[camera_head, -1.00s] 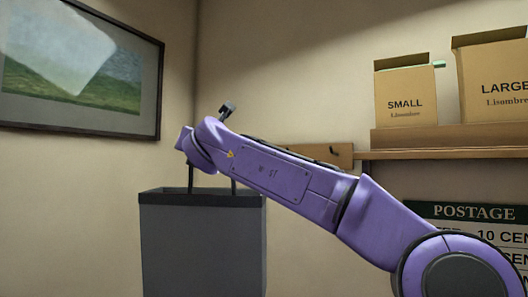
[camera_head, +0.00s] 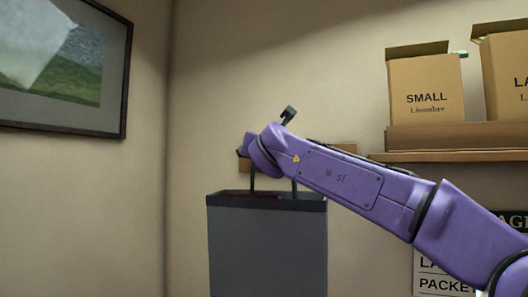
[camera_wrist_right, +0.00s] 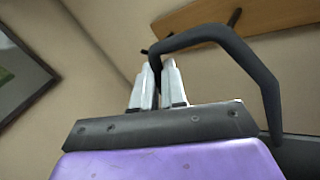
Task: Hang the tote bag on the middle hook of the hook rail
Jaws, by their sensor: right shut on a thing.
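The tote bag (camera_head: 267,245) is a grey box-shaped bag with a dark rim, a reddish inside and dark handles. It hangs upright below my right wrist. My right gripper (camera_wrist_right: 158,85) is shut on the dark handle (camera_wrist_right: 255,68), which arches across the wrist view. In the head view its fingers are hidden behind my purple wrist. The wooden hook rail (camera_head: 342,148) is on the wall behind my wrist, which covers most of it. Part of the rail (camera_wrist_right: 195,15) shows in the wrist view with two dark hooks, one (camera_wrist_right: 235,17) clear of the handle. My left gripper is not in view.
A wooden shelf (camera_head: 450,156) to the right of the rail carries a SMALL box (camera_head: 426,90) and a larger box (camera_head: 505,70). A postage sign (camera_head: 440,285) is below it. A framed picture (camera_head: 65,65) hangs on the left wall. The wall left of the bag is bare.

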